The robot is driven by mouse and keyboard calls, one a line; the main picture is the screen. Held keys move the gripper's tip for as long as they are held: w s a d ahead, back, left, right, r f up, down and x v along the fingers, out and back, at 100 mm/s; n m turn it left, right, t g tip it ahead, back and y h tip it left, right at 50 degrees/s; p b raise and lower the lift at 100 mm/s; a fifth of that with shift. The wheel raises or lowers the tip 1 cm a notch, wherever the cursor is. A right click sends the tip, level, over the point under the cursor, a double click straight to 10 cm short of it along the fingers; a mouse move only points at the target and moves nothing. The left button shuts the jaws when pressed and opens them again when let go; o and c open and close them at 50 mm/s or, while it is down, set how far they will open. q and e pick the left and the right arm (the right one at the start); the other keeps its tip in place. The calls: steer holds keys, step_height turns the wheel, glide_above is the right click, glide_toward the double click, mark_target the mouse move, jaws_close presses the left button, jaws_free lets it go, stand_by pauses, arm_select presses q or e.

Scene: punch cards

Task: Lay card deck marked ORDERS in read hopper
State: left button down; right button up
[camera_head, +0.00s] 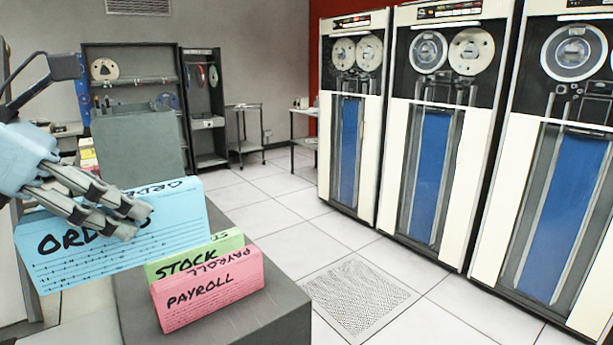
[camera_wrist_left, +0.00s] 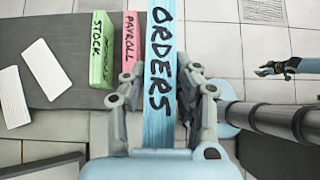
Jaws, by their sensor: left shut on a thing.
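The blue card deck marked ORDERS (camera_head: 185,230) is in my left gripper (camera_head: 130,220), whose fingers are shut across it. In the left wrist view the deck (camera_wrist_left: 161,50) stands between the two fingers (camera_wrist_left: 165,88), its lettered top edge facing the camera. In the head view it is slightly tilted, at the left of the other decks, and my fingers cover part of its lettering. A black gripper (camera_wrist_left: 273,68), seemingly my right one, shows small at the right of the left wrist view; its jaws are unclear. I cannot make out a read hopper.
A green STOCK deck (camera_head: 184,265) and a pink PAYROLL deck (camera_head: 208,292) stand on a dark grey counter (camera_head: 262,312). Two pale cards or sheets (camera_wrist_left: 14,97) lie left of them. A grey upright panel (camera_head: 138,150) stands behind. Tape cabinets (camera_head: 397,140) line the right; the floor between is clear.

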step_height(320, 180, down, 12)
steer(key=b, duration=1)
steer(key=shift+s, duration=0.25)
steer(key=shift+r, duration=0.15)
steer(key=shift+d, duration=0.1)
